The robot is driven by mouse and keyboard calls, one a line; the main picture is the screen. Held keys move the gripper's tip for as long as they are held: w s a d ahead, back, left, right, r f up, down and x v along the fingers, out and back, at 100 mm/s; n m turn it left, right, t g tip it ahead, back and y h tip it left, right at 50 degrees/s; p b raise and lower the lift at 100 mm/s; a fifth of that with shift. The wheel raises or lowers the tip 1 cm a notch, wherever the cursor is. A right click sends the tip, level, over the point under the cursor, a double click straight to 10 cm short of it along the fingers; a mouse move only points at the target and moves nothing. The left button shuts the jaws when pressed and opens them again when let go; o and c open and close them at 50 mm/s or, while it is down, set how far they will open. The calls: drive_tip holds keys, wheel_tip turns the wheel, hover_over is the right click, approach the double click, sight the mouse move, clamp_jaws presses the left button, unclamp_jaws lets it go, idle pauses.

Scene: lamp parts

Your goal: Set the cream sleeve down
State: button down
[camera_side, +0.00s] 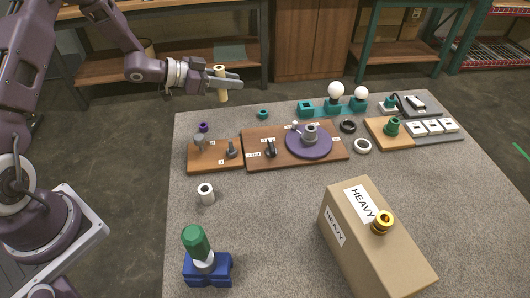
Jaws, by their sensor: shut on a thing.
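The cream sleeve (222,92) is a short upright tube, held above the back left edge of the table (260,210). My gripper (226,82) is shut on it, with the fingers reaching in from the left. The sleeve's top and lower end show above and below the fingers. It is in the air, apart from the table and everything on it.
Wooden boards (215,155) with small posts and a purple disc (310,142) lie mid-table. A white tube (206,194) stands at left. A blue stand with a green-topped part (196,241) and a "HEAVY" box (372,240) are in front. Bulbs stand in a teal holder (332,107).

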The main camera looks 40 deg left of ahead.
drive_tip(key=s+d+m+g+h, duration=0.2)
drive_tip(key=s+d, duration=0.3)
drive_tip(key=d, duration=0.5)
drive_tip(key=s+d+m+g+h, duration=0.2)
drive_tip(key=s+d+m, duration=0.15)
drive_tip(key=d, duration=0.65)
drive_tip(key=s+d+m+g+h, duration=0.15)
drive_tip(key=s+d, duration=0.35)
drive_tip(key=d, duration=0.5)
drive_tip(key=shift+g, duration=0.45)
drive_tip(key=f, duration=0.9)
drive_tip(key=shift+s+d+f, duration=0.15)
drive_tip(key=shift+s+f, duration=0.1)
drive_tip(key=shift+f, duration=0.1)
drive_tip(key=shift+f, duration=0.2)
drive_tip(key=c, duration=1.3)
unclamp_jaws()
drive_tip(key=shift+o, duration=0.2)
drive_tip(key=shift+r, duration=0.1)
